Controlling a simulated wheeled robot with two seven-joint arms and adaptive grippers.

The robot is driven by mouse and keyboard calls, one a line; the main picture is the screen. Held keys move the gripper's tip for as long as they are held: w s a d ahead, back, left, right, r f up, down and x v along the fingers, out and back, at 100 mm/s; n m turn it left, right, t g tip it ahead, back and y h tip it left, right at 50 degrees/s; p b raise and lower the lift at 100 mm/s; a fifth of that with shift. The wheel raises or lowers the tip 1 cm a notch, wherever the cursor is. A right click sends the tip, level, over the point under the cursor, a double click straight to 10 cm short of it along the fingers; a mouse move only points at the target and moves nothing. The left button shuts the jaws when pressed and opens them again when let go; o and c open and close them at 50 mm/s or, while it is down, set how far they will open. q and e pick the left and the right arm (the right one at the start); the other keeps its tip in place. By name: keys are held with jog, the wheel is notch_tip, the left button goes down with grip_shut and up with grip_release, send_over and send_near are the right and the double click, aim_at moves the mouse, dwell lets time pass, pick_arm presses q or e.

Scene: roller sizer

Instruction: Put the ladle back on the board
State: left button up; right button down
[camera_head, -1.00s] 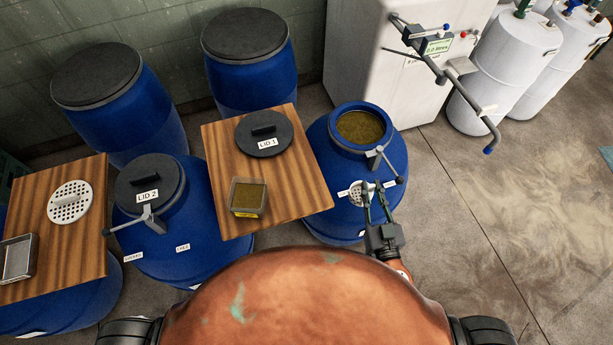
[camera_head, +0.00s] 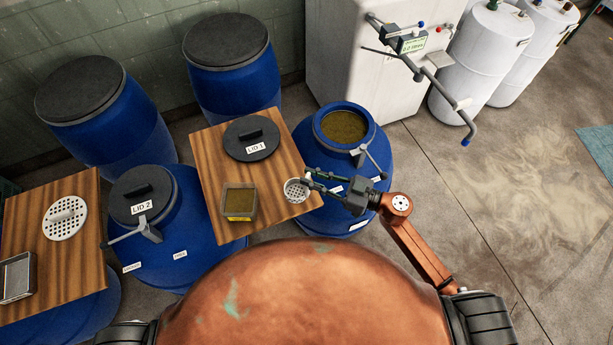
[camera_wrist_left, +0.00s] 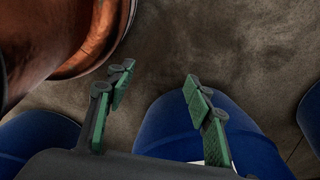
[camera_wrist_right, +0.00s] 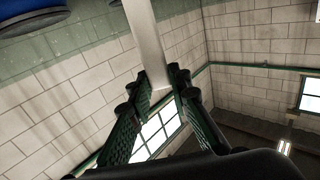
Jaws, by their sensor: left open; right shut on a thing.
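The ladle (camera_head: 295,191) has a white perforated bowl. It shows in the head view at the right edge of the middle wooden board (camera_head: 222,163); whether it touches the board, I cannot tell. My right gripper (camera_head: 311,179) is shut on the ladle. In the right wrist view, the pale handle (camera_wrist_right: 148,40) runs up from between the fingers of my right gripper (camera_wrist_right: 160,90). My left gripper (camera_wrist_left: 157,80) is open and empty in the left wrist view, above the floor and a blue drum. It is not seen in the head view.
The middle board carries a black lid marked LID 1 (camera_head: 251,139) and a square container (camera_head: 239,202). The open blue drum (camera_head: 310,150) with brownish contents stands right of it. A closed drum with LID 2 (camera_head: 141,190) and another board (camera_head: 82,262) are at left.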

aim_at(295, 192)
pick_arm(q)
jog(key=shift+s+f+b, duration=0.65)
jog(key=shift+s+f, duration=0.15)
pick_arm(e)
jog(key=w+f, duration=0.6)
jog(key=f, duration=0.3)
jog(key=shift+a+f, duration=0.25)
jog(key=shift+f, duration=0.15)
jog(key=c, duration=1.8)
grip_release()
pick_arm(q)
jog(key=shift+s, duration=0.35)
